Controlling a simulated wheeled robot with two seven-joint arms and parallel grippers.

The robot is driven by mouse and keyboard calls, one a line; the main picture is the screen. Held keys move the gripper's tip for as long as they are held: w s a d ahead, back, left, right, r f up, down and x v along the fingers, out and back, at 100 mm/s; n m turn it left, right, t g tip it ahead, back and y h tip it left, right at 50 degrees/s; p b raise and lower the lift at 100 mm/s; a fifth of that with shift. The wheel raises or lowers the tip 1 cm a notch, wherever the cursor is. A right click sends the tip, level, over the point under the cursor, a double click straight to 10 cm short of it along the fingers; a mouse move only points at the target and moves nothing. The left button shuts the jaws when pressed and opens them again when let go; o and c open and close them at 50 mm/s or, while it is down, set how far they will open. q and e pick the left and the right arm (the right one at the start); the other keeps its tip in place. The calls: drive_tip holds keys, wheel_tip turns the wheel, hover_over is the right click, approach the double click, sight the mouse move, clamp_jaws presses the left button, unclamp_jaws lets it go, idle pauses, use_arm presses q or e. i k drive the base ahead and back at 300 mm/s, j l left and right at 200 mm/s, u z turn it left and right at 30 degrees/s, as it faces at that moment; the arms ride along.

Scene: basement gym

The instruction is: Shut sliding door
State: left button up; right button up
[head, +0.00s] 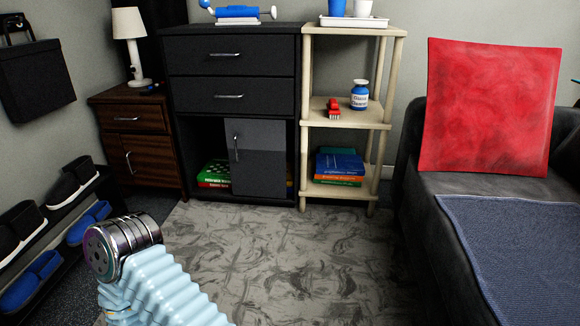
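The sliding door (258,172) is a dark grey panel in the lower opening of a black cabinet (235,37). It has a vertical silver handle (236,148) near its left edge. It covers the middle and right of the opening. The left part of the opening is uncovered, showing books (214,172) with green and red covers inside. A thin strip of the opening, with a bit of a book, also shows right of the door. Neither of my grippers is in view. A light blue ribbed arm part with silver rings, mine, shows at lower left, apart from the cabinet.
A brown nightstand (134,151) with a lamp (131,42) stands left of the cabinet. A cream shelf (345,118) stands close on its right. A shoe rack is at far left, and a dark sofa (413,150) at right. The patterned rug (290,255) before the cabinet is clear.

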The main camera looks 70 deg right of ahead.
sight(256, 147)
drive_tip(key=z, duration=2.1)
drive_tip(key=i+z, duration=0.2)
drive_tip(key=k+l, duration=0.05)
